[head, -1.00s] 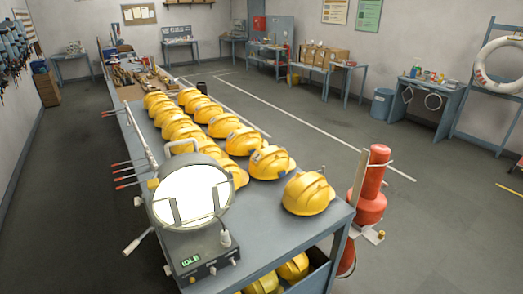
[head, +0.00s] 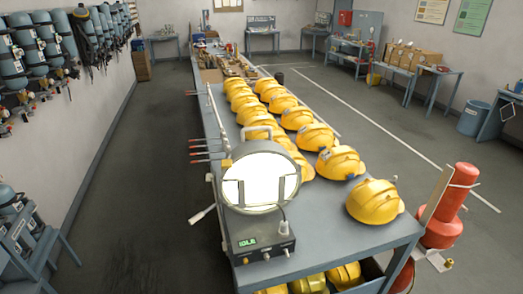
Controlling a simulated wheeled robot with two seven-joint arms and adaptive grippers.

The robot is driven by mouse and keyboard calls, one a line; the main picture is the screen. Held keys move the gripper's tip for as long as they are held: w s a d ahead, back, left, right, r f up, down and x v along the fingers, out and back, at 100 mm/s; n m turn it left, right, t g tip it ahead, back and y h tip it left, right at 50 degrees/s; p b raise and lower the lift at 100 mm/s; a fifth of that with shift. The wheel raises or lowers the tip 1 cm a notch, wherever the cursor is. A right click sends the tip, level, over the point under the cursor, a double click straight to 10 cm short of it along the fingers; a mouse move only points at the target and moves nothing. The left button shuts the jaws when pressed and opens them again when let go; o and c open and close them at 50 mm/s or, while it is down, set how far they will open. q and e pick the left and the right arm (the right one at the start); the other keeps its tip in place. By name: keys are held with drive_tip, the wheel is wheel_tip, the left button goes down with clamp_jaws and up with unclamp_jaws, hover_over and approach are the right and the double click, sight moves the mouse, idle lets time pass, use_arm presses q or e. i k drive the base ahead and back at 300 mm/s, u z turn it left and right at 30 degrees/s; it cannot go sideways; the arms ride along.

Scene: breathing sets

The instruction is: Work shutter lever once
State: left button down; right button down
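A round signal lamp (head: 261,181) with a bright white face and dark shutter pieces across it stands at the near end of the long workbench. Below it is a grey control box (head: 262,250) with a green display reading IDLE and several small knobs. A lever with a pale grip (head: 202,214) sticks out to the lamp's left, past the bench edge. A small pale knob (head: 284,226) stands up at the box's right. I cannot tell for sure which is the shutter lever. Neither of my grippers is in view.
Rows of yellow helmets (head: 374,202) fill the bench (head: 345,236) behind and right of the lamp. A red extinguisher (head: 444,207) stands at the bench's right end. Air cylinders (head: 39,45) hang on the left wall, with a rack (head: 25,235) below. The aisle floor (head: 140,170) is clear.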

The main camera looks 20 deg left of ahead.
sight(227, 163)
drive_tip(key=k, duration=1.35)
drive_tip(key=u, duration=0.6)
drive_tip(key=i, duration=1.6)
drive_tip(key=z, duration=0.6)
